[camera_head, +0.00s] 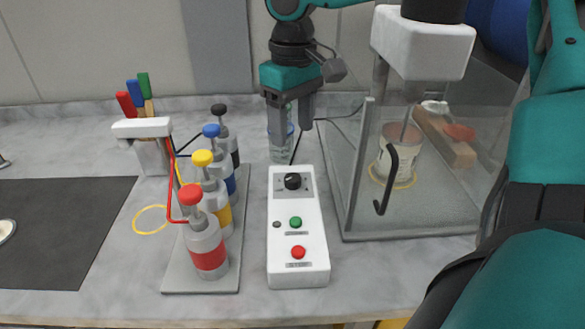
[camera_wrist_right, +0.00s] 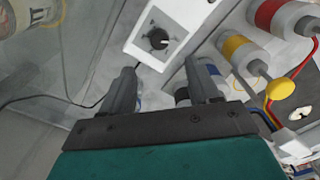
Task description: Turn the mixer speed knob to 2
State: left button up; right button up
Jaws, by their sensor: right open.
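The mixer speed knob (camera_head: 292,181) is a small black dial at the far end of a white control box (camera_head: 312,258). It also shows in the right wrist view (camera_wrist_right: 158,38), with marks around it too small to read. My right gripper (camera_head: 290,128) points down behind the far end of the box, its fingers apart and empty. In the right wrist view the knob lies beyond the gap between the fingertips (camera_wrist_right: 160,68), not touching them. My left gripper is not in view.
Green (camera_head: 295,222) and red (camera_head: 298,252) buttons sit on the box. Several colour-banded bottles with pumps, including a red one (camera_head: 207,248), stand left. A clear enclosure (camera_head: 352,190) with a mixer and can (camera_head: 398,150) stands right.

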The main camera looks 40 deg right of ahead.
aim_at(293, 177)
notch_tip(293, 177, down, 11)
jog(key=shift+r+b, duration=0.15)
jog(key=shift+b, duration=0.45)
jog(key=c, duration=1)
jog(key=shift+c, duration=0.2)
